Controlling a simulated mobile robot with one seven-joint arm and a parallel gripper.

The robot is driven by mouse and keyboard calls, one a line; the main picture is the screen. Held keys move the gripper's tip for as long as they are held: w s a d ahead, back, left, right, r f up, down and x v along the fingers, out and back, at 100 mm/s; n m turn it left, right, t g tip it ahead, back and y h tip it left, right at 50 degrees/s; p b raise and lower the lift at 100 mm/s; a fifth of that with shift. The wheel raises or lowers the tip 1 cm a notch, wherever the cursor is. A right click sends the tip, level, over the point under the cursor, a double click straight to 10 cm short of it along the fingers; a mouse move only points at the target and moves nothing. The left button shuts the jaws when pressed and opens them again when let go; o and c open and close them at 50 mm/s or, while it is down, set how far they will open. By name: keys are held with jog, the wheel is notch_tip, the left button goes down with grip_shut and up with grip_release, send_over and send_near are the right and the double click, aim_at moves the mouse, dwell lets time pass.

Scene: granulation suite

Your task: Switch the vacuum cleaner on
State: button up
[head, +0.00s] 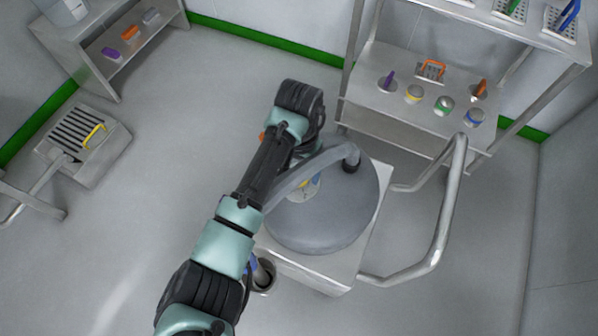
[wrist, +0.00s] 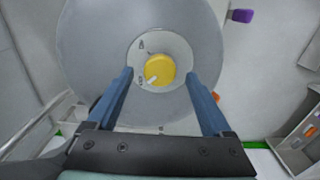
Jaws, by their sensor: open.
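The vacuum cleaner (head: 330,218) is a grey domed drum on a pale wheeled base with a hose on top, right of my arm in the head view. In the wrist view its grey body (wrist: 90,45) fills the upper middle. A round pale plate (wrist: 176,46) on it carries a yellow rotary knob (wrist: 160,68). The knob's white pointer is turned to the lower left, near a small mark; another mark sits at the upper left. My gripper (wrist: 161,76) is open, its blue fingers on either side of the knob. I cannot tell how far they are from the plate.
A curved metal push handle (head: 446,215) stands right of the cleaner. A steel shelf rack (head: 375,110) with coloured items is behind it. A low cart (head: 105,150) with a yellow handle is at left. Floor between cart and arm is clear.

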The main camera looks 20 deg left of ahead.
jog(key=shift+f, duration=0.85)
grip_shut()
jog(key=shift+r, duration=0.1)
